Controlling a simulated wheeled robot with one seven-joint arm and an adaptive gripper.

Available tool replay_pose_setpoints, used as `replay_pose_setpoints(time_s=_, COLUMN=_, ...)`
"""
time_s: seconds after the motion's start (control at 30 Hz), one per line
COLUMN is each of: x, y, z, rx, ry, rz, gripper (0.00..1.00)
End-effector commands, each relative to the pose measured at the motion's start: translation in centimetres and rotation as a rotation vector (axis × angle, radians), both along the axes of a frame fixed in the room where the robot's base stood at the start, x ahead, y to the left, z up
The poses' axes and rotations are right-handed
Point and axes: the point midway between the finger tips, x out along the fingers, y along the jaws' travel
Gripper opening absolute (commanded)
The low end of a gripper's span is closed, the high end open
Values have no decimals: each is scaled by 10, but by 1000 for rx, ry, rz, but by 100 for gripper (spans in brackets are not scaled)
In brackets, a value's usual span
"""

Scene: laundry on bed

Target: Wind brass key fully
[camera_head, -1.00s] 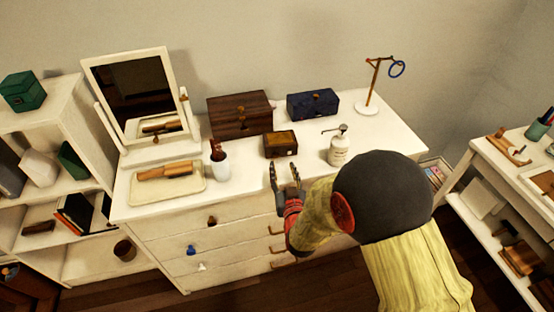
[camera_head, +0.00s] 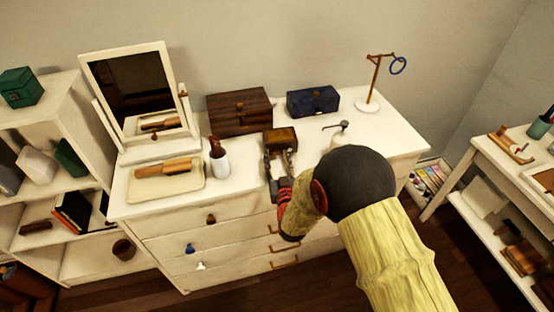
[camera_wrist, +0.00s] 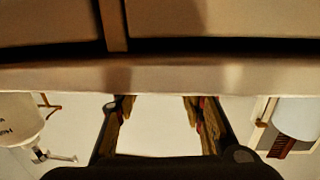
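A small dark wooden box (camera_head: 281,136) with a brownish-gold top stands on the white dresser (camera_head: 235,190), near its middle. My gripper (camera_head: 279,156) is close in front of the box, with its two fingers apart toward the box's front. The fingers and box overlap in the head view, so I cannot tell whether they touch. In the wrist view my gripper (camera_wrist: 157,104) shows a clear gap between its fingers, with nothing visibly held. I cannot make out the brass key; the box's front is largely covered by the gripper.
A white cup with a brush (camera_head: 219,160) stands left of my gripper, and a pump bottle (camera_head: 339,135) right, partly behind my arm. A larger brown box (camera_head: 240,112) and a blue box (camera_head: 313,102) stand behind. A tray (camera_head: 150,193) lies left.

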Motion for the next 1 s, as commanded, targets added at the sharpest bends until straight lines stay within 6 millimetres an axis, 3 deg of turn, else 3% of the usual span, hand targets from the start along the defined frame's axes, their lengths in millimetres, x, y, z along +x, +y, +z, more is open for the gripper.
replay_pose_setpoints(time_s=0.23, x=1, y=0, z=0, rx=0, ry=0, rz=0, gripper=38)
replay_pose_setpoints(time_s=0.9, x=0, y=0, z=0, rx=0, ry=0, rz=1, gripper=0)
replay_pose_setpoints(time_s=1.0, x=0, y=0, z=0, rx=0, ry=0, rz=1, gripper=0)
